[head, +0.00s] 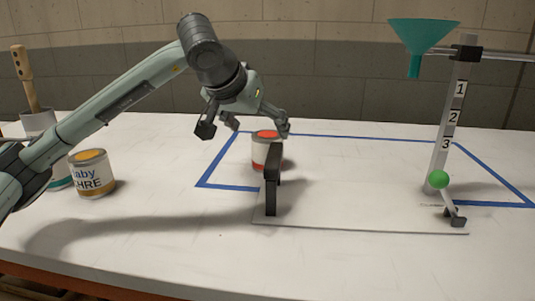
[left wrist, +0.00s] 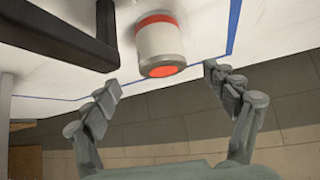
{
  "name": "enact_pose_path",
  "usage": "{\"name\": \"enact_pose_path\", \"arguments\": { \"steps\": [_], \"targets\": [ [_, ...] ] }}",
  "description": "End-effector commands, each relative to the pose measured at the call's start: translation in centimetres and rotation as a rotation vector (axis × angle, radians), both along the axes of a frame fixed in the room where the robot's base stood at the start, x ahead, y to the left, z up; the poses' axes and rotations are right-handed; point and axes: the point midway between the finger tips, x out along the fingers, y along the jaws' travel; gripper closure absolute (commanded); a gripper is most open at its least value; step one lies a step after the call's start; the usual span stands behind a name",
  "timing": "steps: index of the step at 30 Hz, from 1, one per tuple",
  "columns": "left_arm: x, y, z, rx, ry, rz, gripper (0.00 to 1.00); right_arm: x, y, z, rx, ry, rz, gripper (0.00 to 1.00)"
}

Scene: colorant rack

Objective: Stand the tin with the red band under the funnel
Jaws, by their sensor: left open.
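The tin with the red band (head: 267,148) stands upright inside the blue outline, partly hidden behind a black bracket. In the left wrist view the tin (left wrist: 160,44) shows its white side, red band and orange-red top, between and beyond the fingers. My left gripper (head: 245,130) is open above the tin, its fingers spread to either side and not seen touching it. The left wrist view shows both open fingers (left wrist: 168,90). The teal funnel (head: 418,38) hangs at the upper right, held at the numbered post (head: 450,125). My right gripper is not in view.
A black bracket (head: 272,180) stands on a white base plate (head: 360,222) just in front of the tin. A green ball-topped lever (head: 438,180) is at the post's foot. A labelled tin with an orange top (head: 92,175) stands left. The table between bracket and post is clear.

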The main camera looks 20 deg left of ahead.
Motion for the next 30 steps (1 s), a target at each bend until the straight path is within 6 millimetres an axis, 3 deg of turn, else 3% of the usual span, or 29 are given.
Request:
{"name": "enact_pose_path", "arguments": {
  "steps": [15,24,30],
  "targets": [
    [4.8,0.3,-4.6,-0.003,0.007,0.001,0.15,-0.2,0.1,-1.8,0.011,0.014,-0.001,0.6],
    [5.3,0.3,-5.1,-0.001,0.004,0.001,0.15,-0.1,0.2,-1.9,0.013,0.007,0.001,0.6],
    [5.3,0.3,-5.0,-0.002,0.005,0.002,0.37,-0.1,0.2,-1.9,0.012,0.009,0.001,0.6]
  ]
}}
